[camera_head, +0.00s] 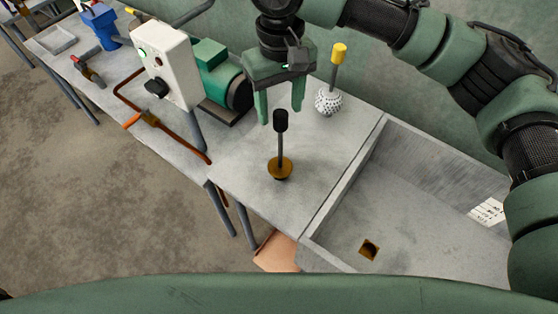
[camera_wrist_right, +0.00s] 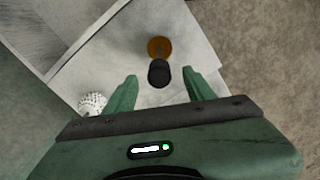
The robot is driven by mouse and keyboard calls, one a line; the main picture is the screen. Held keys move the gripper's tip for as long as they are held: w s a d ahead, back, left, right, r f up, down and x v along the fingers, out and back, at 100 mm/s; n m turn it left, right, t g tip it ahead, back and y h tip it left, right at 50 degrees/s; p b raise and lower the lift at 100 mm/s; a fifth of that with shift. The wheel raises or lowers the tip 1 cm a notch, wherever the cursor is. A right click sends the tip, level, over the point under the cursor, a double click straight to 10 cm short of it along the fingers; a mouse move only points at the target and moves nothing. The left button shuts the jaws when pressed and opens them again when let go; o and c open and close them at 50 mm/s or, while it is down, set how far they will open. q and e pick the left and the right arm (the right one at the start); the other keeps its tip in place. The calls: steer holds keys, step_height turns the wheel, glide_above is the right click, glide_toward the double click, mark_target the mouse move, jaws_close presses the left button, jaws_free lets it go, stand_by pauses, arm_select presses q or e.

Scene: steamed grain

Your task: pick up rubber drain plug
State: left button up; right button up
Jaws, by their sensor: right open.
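The drain plug (camera_head: 280,168) looks like a brown round disc with a thin dark rod and a black grip (camera_head: 281,120) on top. It stands upright on the grey bench, left of the sink. My right gripper (camera_head: 280,114) is open above it, fingers pointing down, with the black grip appearing at the fingertips. In the right wrist view, the plug's brown disc (camera_wrist_right: 159,46) and black grip (camera_wrist_right: 159,73) line up with the gap between the fingers of my gripper (camera_wrist_right: 159,77). The grip's depth between the fingers is hard to tell. My left gripper is not in view.
A white brush with a yellow handle (camera_head: 338,55) stands behind right. A white control box (camera_head: 165,65), green motor (camera_head: 212,70) and copper pipe (camera_head: 180,140) are left.

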mark_target(280, 113)
step_height(280, 113, down, 4)
steer(key=shift+r+p, duration=0.25)
steer(key=shift+p, duration=0.15)
jaws_close()
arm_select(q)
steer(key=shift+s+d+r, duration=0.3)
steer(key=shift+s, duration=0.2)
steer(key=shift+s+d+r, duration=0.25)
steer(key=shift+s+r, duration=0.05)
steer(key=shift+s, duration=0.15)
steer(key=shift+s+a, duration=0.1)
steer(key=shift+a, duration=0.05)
